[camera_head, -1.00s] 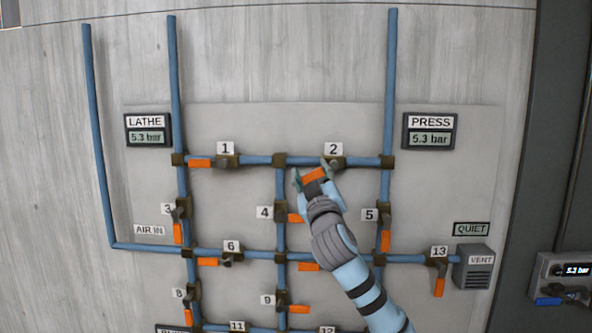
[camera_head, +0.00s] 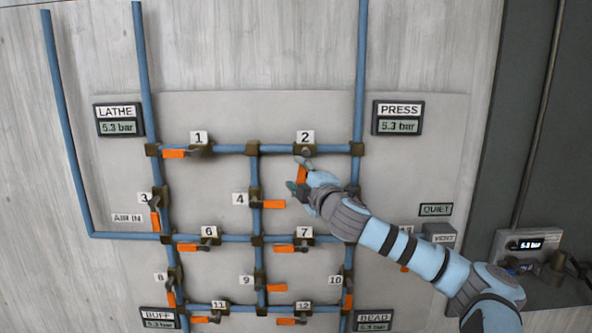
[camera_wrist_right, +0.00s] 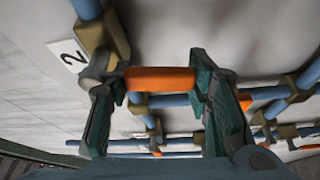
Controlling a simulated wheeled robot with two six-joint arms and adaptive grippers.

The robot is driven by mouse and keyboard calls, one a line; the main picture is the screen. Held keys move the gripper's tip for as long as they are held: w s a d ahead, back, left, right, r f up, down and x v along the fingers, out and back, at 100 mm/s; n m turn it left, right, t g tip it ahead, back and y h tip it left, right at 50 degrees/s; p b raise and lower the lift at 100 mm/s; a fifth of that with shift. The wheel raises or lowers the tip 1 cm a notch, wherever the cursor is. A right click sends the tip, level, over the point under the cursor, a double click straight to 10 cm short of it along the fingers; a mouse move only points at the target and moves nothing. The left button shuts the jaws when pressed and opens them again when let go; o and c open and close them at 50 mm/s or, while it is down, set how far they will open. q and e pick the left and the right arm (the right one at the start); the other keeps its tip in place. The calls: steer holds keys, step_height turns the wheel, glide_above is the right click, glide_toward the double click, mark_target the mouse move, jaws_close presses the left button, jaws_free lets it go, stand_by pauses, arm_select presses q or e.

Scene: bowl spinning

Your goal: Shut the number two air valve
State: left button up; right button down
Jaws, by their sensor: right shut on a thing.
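The number two valve (camera_head: 305,151) sits on the top blue pipe, under its "2" label (camera_head: 305,137). Its orange handle (camera_head: 301,174) points down, roughly square across the pipe. My right gripper (camera_head: 302,182) is shut on this handle from below right. In the wrist view the orange handle (camera_wrist_right: 160,79) lies between the two dark green fingers, and the valve's body is at upper left beside the "2" label (camera_wrist_right: 69,55). The PRESS gauge (camera_head: 398,119) reads 5.3 bar. My left gripper is not in view.
Valve 1's handle (camera_head: 174,154) lies along the same pipe to the left. Handles of valve 4 (camera_head: 273,204) and valve 7 (camera_head: 284,249) are close to my gripper. My right forearm covers part of the panel's right side, around valve 5.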

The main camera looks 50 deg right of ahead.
steer(key=shift+s+d+f+n, duration=0.1)
steer(key=shift+s+d+n, duration=0.2)
steer(key=shift+n, duration=0.6)
steer(key=shift+g, duration=0.3)
steer(key=c, duration=0.8)
jaws_free()
